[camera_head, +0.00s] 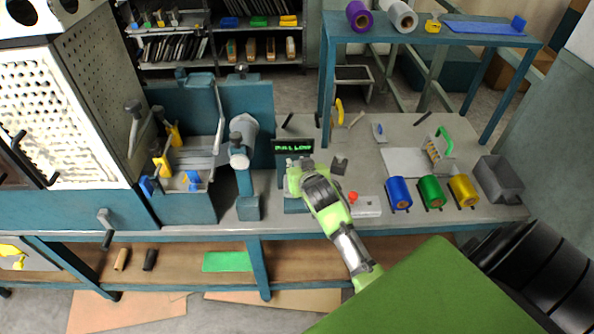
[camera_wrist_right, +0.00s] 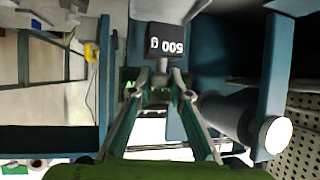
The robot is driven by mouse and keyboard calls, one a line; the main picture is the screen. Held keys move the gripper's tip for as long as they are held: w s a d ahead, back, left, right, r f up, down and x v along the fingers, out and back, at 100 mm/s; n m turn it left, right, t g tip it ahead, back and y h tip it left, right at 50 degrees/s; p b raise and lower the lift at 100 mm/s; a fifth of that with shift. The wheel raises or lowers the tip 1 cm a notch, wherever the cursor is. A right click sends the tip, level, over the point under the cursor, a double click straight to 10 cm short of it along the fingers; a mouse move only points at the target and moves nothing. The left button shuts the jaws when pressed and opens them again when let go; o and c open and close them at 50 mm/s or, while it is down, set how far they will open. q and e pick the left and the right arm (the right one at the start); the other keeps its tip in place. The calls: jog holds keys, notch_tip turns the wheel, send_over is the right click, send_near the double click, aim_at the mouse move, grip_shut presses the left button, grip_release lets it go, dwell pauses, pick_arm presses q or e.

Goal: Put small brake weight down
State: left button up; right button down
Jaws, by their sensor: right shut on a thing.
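My right gripper (camera_head: 300,178) is over the bench, in front of the small display with green text (camera_head: 293,147). In the right wrist view, its fingers (camera_wrist_right: 160,88) come together on the short knob of a dark block marked "500 g" (camera_wrist_right: 165,40), the small brake weight. The lettering appears upside down there. I cannot make out the weight in the head view, where the gripper covers that spot. Whether its underside touches anything is hidden. My left gripper is not in view.
A small dark grey block (camera_head: 339,164) and a red button box (camera_head: 366,206) are close right of the gripper. Blue (camera_head: 399,193), green (camera_head: 431,192) and yellow (camera_head: 463,190) rolls stand farther right. A grey cylinder on a blue post (camera_head: 244,135) stands left. A grey bin (camera_head: 500,180) is at far right.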

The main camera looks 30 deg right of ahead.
notch_tip(320, 180, down, 3)
jog(key=shift+w+d+r+p, duration=0.1)
jog(key=shift+w+p, duration=0.05)
jog(key=shift+p, duration=0.3)
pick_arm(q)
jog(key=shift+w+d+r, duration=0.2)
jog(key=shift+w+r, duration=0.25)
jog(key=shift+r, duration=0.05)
pick_arm(e)
jog(key=shift+f, duration=0.2)
